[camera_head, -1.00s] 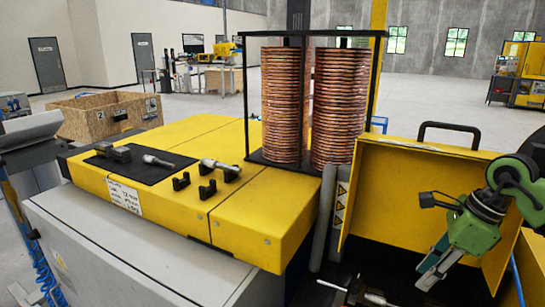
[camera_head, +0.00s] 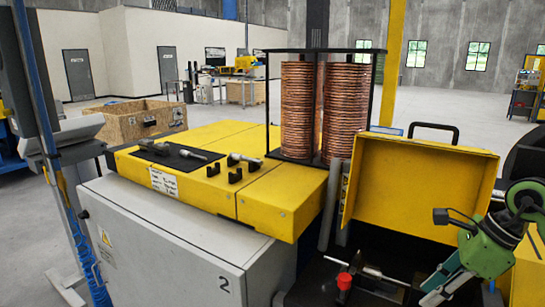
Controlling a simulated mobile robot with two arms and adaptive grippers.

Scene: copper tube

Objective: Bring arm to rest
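My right gripper (camera_head: 437,284) hangs at the lower right, in front of the open yellow cover (camera_head: 415,190). Its green fingers point down and left. They appear apart, with nothing visible between them. Part of the arm is cut off by the right edge. My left gripper is not in view. Tall coils of copper tube (camera_head: 297,110) stand in a black frame behind the yellow-topped machine (camera_head: 200,190). A thin metal rod-like fixture (camera_head: 370,271) with a red-topped part (camera_head: 344,282) lies in the dark area left of my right gripper.
Metal fittings (camera_head: 190,154) and small black holders (camera_head: 235,176) sit on the yellow top, partly on a black mat. A wooden crate (camera_head: 135,122) stands behind to the left. A blue hose and post (camera_head: 60,180) stand at the left. Open floor lies beyond.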

